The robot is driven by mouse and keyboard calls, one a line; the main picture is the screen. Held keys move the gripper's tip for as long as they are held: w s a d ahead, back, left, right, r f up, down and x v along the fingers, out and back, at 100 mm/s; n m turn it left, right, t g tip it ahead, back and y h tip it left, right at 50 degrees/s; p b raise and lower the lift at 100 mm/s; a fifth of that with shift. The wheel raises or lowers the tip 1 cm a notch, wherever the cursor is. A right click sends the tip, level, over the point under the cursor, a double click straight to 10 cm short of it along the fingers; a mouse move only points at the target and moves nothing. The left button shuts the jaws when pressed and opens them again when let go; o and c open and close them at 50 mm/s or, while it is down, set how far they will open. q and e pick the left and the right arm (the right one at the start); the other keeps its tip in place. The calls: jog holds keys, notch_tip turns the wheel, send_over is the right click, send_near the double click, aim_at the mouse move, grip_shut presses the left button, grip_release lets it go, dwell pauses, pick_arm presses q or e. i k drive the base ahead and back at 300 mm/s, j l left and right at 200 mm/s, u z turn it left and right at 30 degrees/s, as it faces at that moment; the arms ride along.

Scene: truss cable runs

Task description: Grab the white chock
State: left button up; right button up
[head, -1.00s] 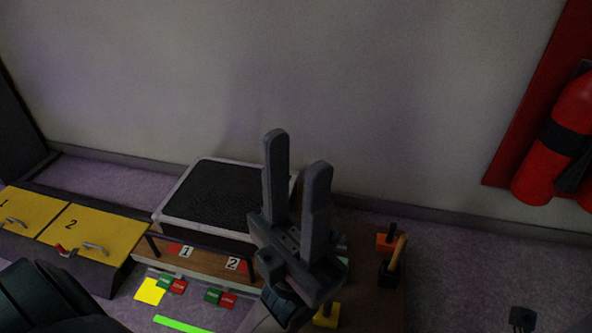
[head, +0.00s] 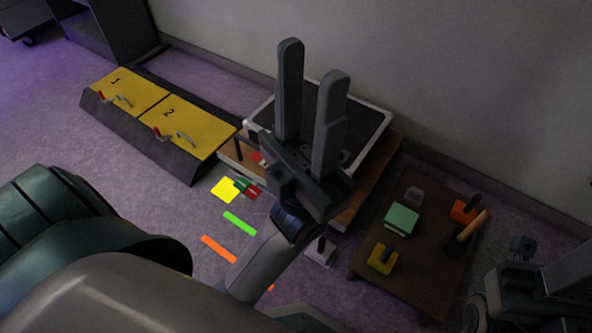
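A small whitish block with a dark upright handle, which looks like the white chock (head: 318,257), stands on the floor just left of the low brown table (head: 420,272). It is partly hidden close to my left forearm. My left gripper (head: 312,62) points upward in the middle of the view, its two fingers apart with nothing between them. It appears above and left of the chock and is not touching it. My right gripper (head: 522,248) shows only in part at the lower right, and its fingers cannot be made out clearly.
The low table holds a yellow chock (head: 381,259), a green box (head: 401,219), an orange chock (head: 462,211) and a wooden-handled mallet (head: 466,234). A yellow-topped ramp (head: 180,126) lies left. A black-topped case (head: 362,122) is behind my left gripper. Coloured floor markers lie in between.

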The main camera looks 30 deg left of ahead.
aim_at(321, 250)
jog(key=u, duration=0.65)
jog(key=j+z, duration=0.15)
jog(key=z, duration=0.3)
jog(key=j+z, duration=0.15)
jog(key=z, duration=0.25)
jog(key=j+z, duration=0.15)
jog(key=z, duration=0.3)
jog(key=k+j+z, duration=0.25)
jog(key=j, duration=0.25)
jog(key=k+j+z, duration=0.3)
jog(key=k+j, duration=0.4)
jog(key=i, duration=0.5)
